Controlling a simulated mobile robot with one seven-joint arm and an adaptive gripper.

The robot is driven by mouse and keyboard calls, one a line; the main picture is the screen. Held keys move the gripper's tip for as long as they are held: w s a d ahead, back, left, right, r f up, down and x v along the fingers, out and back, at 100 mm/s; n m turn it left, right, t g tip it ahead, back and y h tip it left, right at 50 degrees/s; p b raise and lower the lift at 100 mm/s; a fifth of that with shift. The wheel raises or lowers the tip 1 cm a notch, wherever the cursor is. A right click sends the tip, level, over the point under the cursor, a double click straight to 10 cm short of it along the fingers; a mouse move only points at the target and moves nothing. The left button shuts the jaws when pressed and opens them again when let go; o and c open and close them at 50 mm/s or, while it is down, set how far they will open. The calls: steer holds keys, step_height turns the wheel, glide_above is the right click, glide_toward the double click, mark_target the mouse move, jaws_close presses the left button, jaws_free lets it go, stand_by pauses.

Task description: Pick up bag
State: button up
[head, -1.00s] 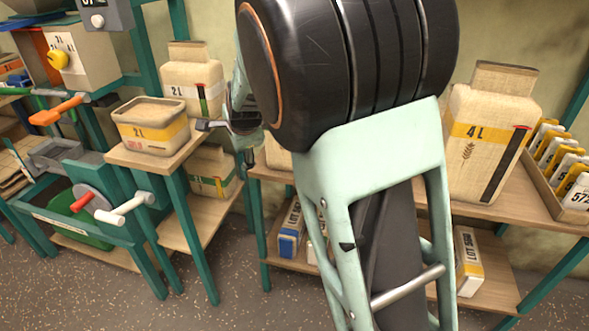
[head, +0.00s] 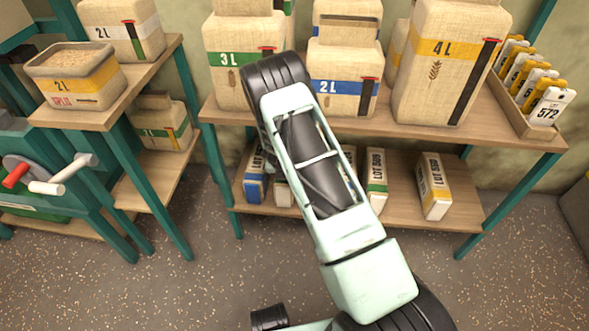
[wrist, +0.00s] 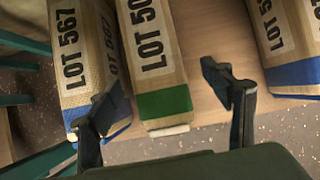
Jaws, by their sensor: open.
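My gripper (wrist: 160,85) is open in the wrist view, with its two dark fingers apart. A bag with a green end marked LOT 50-something (wrist: 152,50) lies between and ahead of the fingers. A blue-ended bag marked LOT 567 (wrist: 88,60) is beside it, and the left finger overlaps its lower corner in the picture. Another blue-ended bag (wrist: 288,40) is at the right. Whether a finger touches a bag, I cannot tell. In the head view my arm hides the gripper. Lower-shelf bags there include a blue one (head: 255,178), a green one (head: 376,178) and a yellow one (head: 434,185).
The upper shelf (head: 400,130) holds larger bags marked 3L (head: 240,85), 2L (head: 342,100) and 4L (head: 447,85), plus a tag tray (head: 515,110). Left stands a bench (head: 145,95) with an open 2L bag (head: 75,80). Speckled floor (head: 480,285) is clear in front.

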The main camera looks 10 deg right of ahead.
steer(key=b+x, duration=0.1)
steer(key=x, duration=0.2)
steer(key=b+x, duration=0.1)
steer(key=x, duration=0.1)
steer(key=shift+w+d+f, duration=0.2)
steer(key=shift+d+f, duration=0.05)
steer(key=shift+w+r+b+x, duration=0.1)
steer(key=shift+w+b+x, duration=0.15)
steer(key=shift+b+x, duration=0.8)
steer(key=shift+w+r+b+x, duration=0.1)
steer(key=shift+w+b+x, duration=0.15)
steer(key=shift+x, duration=1.45)
steer(key=shift+a+r, duration=0.1)
steer(key=shift+a, duration=0.05)
steer(key=shift+c, duration=0.4)
jaws_close()
steer(key=shift+w+r, duration=0.15)
steer(key=shift+r, duration=0.05)
